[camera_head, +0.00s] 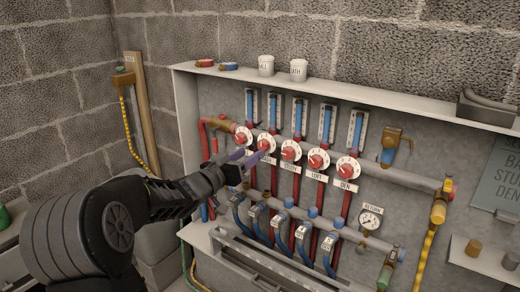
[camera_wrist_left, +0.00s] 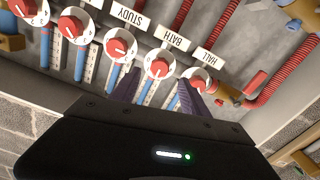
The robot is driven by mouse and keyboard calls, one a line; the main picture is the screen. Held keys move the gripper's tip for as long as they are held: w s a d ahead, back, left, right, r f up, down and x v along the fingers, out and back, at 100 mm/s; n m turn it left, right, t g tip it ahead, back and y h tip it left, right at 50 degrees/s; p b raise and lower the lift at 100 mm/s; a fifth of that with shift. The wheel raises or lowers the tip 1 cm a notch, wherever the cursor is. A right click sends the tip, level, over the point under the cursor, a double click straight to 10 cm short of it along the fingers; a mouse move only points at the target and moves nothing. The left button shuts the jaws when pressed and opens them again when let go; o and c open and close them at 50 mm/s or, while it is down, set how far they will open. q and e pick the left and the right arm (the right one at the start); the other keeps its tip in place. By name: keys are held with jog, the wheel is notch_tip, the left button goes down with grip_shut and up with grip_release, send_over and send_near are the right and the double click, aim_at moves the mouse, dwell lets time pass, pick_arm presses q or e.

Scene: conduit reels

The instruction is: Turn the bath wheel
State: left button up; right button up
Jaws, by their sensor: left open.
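The bath wheel is a round white dial with a red knob (camera_wrist_left: 160,66), next to the label BATH (camera_wrist_left: 171,38) in the left wrist view. In the head view it is the second wheel from the left (camera_head: 266,143). My left gripper (camera_head: 246,159) is open, with its purple fingers pointing at the panel just below and left of the bath wheel. In the left wrist view its two fingers (camera_wrist_left: 159,80) stand on either side of the bath wheel's lower part. I cannot tell whether they touch it. My right gripper is not in view.
The hall wheel (camera_head: 243,135) sits close on the left and the study wheel (camera_head: 291,150) on the right. Two more wheels follow to the right, and blue thermometers stand above the row. A pressure gauge (camera_head: 370,218) and blue hoses lie below. Cups (camera_head: 298,70) stand on the upper ledge.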

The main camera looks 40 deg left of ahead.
aim_at(261, 147)
pick_arm(q)
jog(key=w, duration=0.6)
jog(key=shift+w+b, duration=0.1)
jog(key=shift+b, duration=0.3)
jog(key=shift+c, duration=0.2)
grip_shut()
